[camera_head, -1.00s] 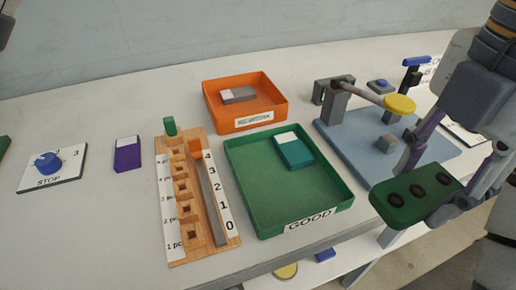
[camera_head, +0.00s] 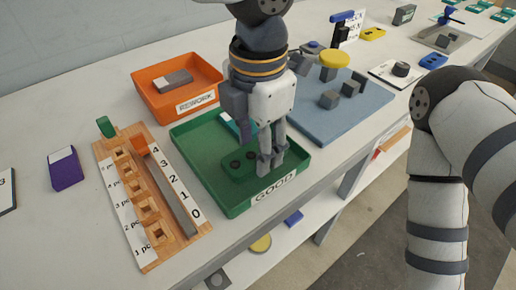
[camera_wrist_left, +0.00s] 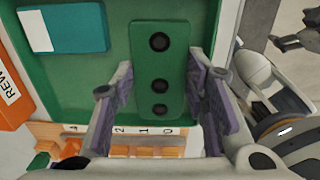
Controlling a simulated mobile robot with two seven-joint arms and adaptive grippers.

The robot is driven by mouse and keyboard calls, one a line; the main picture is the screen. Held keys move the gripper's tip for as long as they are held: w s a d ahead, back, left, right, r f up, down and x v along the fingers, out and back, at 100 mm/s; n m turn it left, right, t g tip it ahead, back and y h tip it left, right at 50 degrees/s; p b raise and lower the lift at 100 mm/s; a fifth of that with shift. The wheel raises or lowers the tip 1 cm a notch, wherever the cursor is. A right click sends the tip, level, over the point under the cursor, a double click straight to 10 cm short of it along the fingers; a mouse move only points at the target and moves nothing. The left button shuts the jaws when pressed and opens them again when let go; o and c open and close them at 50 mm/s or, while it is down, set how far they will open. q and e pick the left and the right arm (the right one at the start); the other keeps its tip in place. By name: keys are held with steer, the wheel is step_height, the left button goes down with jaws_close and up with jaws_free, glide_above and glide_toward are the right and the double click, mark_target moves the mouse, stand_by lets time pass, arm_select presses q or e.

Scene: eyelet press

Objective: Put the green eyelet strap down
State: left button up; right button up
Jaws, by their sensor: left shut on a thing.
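The green strap (camera_head: 233,168) has a row of dark round eyelets. My left gripper (camera_head: 268,160) is shut on it, and it sits inside the outline of the green GOOD tray (camera_head: 225,205). In the left wrist view the strap (camera_wrist_left: 160,85) is between the two fingers, over the tray floor. I cannot tell whether it touches the floor. A teal block with a white end (camera_wrist_left: 85,30) lies beside it in the tray. My right arm is at the right of the head view, with its gripper outside that view. A grey finger-like part (camera_wrist_left: 298,38) shows at the wrist view's edge.
The orange REWORK tray (camera_head: 150,103) with a grey block stands behind. A wooden counting rack (camera_head: 150,205) stands left of the GOOD tray, and a blue press base (camera_head: 335,115) to its right. The table's front edge is close to the tray.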

arm_select(q)
steer(key=shift+d+f, duration=0.1)
steer(key=shift+f, duration=1.15)
steer(key=shift+s+f, duration=0.1)
steer(key=shift+f, duration=0.05)
steer(key=o, duration=0.7)
steer(key=shift+o, duration=0.2)
step_height(320, 180, up, 12)
steer(key=shift+p, duration=0.3)
